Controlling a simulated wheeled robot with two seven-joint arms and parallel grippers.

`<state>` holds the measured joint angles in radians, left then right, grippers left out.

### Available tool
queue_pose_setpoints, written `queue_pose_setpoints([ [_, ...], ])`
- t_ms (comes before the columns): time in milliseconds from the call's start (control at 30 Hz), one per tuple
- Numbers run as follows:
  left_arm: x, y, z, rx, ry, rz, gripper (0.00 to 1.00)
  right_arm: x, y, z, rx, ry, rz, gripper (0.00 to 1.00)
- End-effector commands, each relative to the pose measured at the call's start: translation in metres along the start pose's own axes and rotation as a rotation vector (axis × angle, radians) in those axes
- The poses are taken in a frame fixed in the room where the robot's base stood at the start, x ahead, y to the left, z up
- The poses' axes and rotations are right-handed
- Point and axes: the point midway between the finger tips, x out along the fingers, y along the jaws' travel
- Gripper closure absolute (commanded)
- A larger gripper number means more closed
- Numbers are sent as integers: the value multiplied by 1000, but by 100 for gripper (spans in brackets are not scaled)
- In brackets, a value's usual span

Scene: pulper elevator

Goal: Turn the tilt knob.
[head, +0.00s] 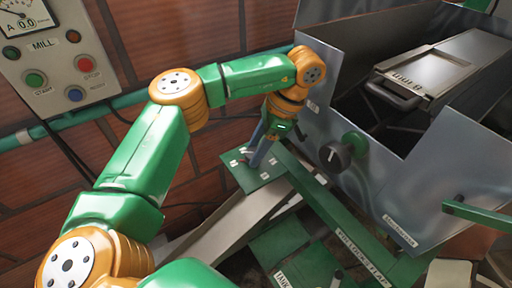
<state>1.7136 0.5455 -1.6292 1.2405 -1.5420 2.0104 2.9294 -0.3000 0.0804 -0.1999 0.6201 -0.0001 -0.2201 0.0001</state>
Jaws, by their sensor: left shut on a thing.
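My left gripper (256,154) reaches down from the end of the green and orange arm to a small green plate (263,178) with several white labels. Its fingers are shut on a small knob on that plate, which the fingers mostly hide. I cannot read the labels or the knob's angle. A separate black knob (333,156) with a white mark sits on the grey metal housing to the right, apart from my gripper. My right gripper is not in view.
The grey metal housing (400,190) fills the right, with a handled metal drawer (435,70) inside it. A mill control box (55,60) with a gauge and buttons hangs at upper left. A teal pipe (85,118) runs along the brick wall. Green beams (335,215) cross below.

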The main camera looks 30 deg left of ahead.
Motion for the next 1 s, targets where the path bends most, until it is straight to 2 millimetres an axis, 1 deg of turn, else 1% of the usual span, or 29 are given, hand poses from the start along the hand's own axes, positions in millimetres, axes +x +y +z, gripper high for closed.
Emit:
queue_pose_setpoints([
  [333,1,0,0,-95,0,43,100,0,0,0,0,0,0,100],
  [833,1,0,0,-107,0,47,100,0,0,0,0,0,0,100],
  [867,1,0,0,-106,0,47,41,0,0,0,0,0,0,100],
  [900,1,0,0,-107,0,47,30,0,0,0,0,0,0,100],
  [933,1,0,0,-107,0,47,22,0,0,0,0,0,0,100],
  [967,1,0,0,-107,0,47,19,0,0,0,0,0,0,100],
  [1000,1,0,0,-107,0,46,19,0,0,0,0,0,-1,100],
])
